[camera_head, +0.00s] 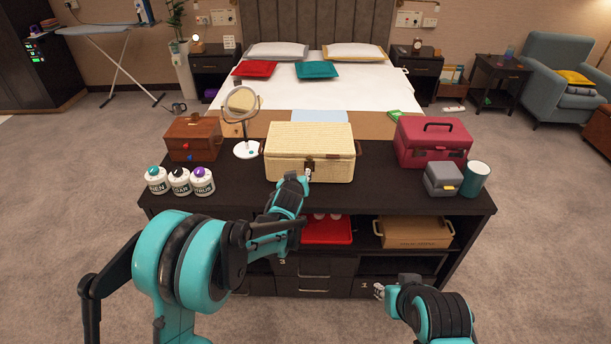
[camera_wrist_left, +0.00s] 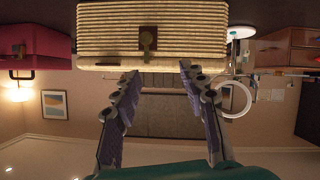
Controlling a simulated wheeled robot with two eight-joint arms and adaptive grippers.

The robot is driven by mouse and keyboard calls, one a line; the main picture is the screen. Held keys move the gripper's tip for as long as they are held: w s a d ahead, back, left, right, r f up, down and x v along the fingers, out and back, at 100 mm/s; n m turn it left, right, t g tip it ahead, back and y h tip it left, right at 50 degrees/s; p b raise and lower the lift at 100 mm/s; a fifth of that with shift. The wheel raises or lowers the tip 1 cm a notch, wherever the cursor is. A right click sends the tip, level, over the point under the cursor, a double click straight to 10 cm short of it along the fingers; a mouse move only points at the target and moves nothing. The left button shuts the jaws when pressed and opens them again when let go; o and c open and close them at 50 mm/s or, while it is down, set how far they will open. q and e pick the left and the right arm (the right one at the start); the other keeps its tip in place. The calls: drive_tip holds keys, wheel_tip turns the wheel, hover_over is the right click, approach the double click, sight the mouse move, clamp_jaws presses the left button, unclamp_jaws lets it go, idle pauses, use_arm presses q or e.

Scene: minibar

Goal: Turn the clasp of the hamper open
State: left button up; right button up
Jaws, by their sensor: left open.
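The cream woven hamper (camera_head: 288,158) stands shut on the dark counter in the head view. Its brown clasp (camera_head: 309,165) is on the middle of the front face. My left gripper (camera_head: 307,176) is in front of the clasp, close to it. In the left wrist view, which is upside down, the hamper (camera_wrist_left: 110,42) fills the top and the clasp (camera_wrist_left: 148,40) lies ahead of the gap between the fingers. The left gripper (camera_wrist_left: 155,75) is open there, with nothing between its fingers. My right gripper (camera_head: 379,291) is low in front of the counter, away from the hamper; its fingers are too small to judge.
On the counter (camera_head: 380,199), a round mirror (camera_head: 242,104) and a wooden box (camera_head: 193,138) stand left of the hamper. A red case (camera_head: 432,145), a grey box (camera_head: 443,180) and a teal cup (camera_head: 475,179) stand right. Several jars (camera_head: 180,182) line the front left.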

use_arm(q)
approach(309, 164)
drive_tip(key=w+f+b, duration=0.3)
drive_tip(key=w+f, duration=0.2)
drive_tip(key=shift+w+d+h, duration=0.3)
drive_tip(key=shift+w, duration=0.05)
use_arm(e)
drive_tip(key=f, duration=0.3)
drive_tip(key=shift+s+a, duration=0.15)
drive_tip(key=shift+a, duration=0.25)
use_arm(q)
drive_tip(key=shift+f, duration=0.1)
drive_tip(key=shift+c, duration=0.3)
clamp_jaws()
